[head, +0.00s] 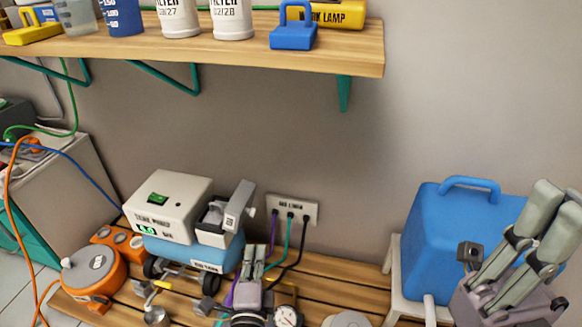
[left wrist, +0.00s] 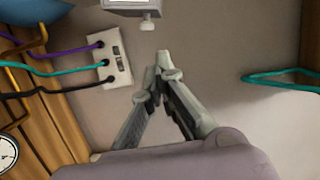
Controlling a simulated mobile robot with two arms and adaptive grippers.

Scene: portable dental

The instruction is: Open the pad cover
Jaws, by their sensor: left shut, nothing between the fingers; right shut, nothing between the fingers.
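A pale box with a hinged grey flap (head: 238,205) sits at the right end of the blue cart; the flap stands tilted and bears a small label. I take this flap for the pad cover, but its label is too small to read. My left gripper (head: 255,250) is shut and empty, in front of and below the box, fingers pointing up. In the left wrist view its fingertips (left wrist: 161,62) meet below a pale part with a small knob (left wrist: 149,21). My right gripper (head: 556,205) is shut and empty at the far right, in front of a blue case (head: 440,235).
A white unit with a green switch (head: 166,199) stands on the blue cart (head: 190,253). An outlet plate (head: 292,209) with several cords is on the wall behind. An orange reel (head: 94,270) lies left. A wooden shelf (head: 230,55) hangs above; the wall between is clear.

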